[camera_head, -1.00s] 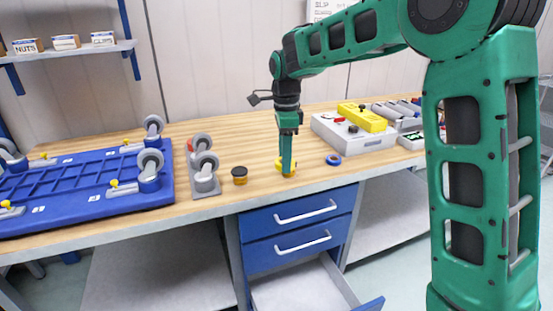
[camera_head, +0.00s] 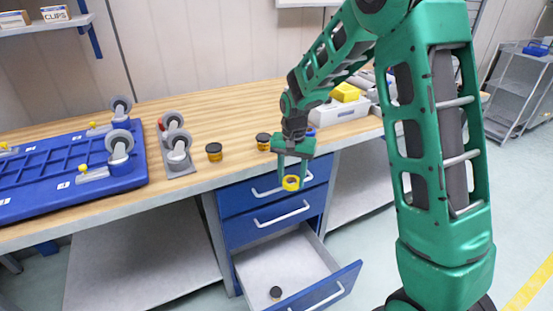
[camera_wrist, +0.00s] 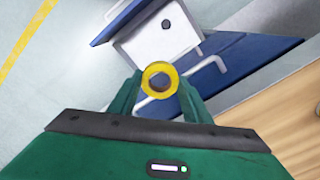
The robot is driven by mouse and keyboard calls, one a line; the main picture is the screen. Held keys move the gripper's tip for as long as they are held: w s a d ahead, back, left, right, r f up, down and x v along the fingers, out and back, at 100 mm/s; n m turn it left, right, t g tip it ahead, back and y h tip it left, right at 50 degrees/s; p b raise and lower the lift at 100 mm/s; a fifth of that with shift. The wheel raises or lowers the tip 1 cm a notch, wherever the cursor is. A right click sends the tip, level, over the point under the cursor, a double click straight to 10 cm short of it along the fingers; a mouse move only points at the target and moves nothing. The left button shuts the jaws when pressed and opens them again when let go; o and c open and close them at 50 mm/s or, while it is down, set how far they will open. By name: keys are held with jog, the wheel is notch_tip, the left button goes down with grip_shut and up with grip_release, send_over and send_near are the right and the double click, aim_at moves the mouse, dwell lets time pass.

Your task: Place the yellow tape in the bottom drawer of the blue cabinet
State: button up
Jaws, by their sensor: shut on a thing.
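The yellow tape (camera_head: 291,183) is a small ring held between the fingers of my gripper (camera_head: 292,178). In the wrist view the tape (camera_wrist: 159,68) sits between the fingertips, with the floor and cabinet behind it. My gripper is in the air in front of the blue cabinet (camera_head: 245,198), at about the height of the upper drawers. The bottom drawer (camera_head: 262,258) is pulled open, with a light grey inside. A small dark round thing (camera_head: 275,292) lies in it near the front. The wrist view also shows the open drawer (camera_wrist: 150,42).
Two small black-and-amber jars (camera_head: 214,152) (camera_head: 263,141) stand on the wooden bench near its front edge. A caster pair (camera_head: 176,150) and a blue platform with wheels (camera_head: 60,170) are to the left. The two upper drawers are shut.

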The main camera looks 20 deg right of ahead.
jog(key=s+d+f+n, duration=0.1)
jog(key=d+f+n, duration=0.4)
jog(key=f, duration=0.4)
jog(key=shift+s+d+f+n, duration=0.3)
jog(key=shift+d+f+n, duration=0.1)
jog(key=shift+n, duration=0.5)
jog(key=shift+a+r, duration=0.1)
